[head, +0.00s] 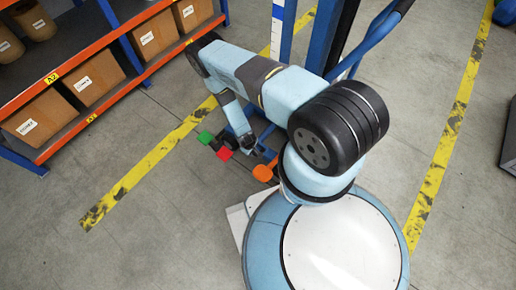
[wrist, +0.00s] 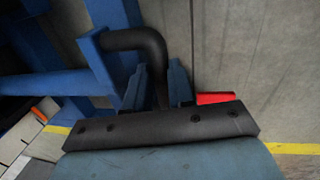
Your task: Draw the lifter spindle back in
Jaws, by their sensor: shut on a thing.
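My gripper (wrist: 156,82) is shut on a dark bent bar (wrist: 135,40) in the wrist view. The bar runs out from a blue post (wrist: 100,55), curves, and passes down between the two fingers. I cannot tell whether this bar is the spindle itself or a handle for it. The blue lifter frame (head: 323,38) stands behind my arm in the head view. My gripper (head: 250,150) shows small there, low beside the lifter, and its grasp is too small to make out.
Green (head: 206,137), red (head: 224,153) and orange (head: 263,173) pieces sit close to my gripper; a red piece (wrist: 215,98) shows right of the fingers. An orange-edged shelf (head: 150,72) with cardboard boxes stands left. Yellow floor lines (head: 150,172) cross the open grey floor.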

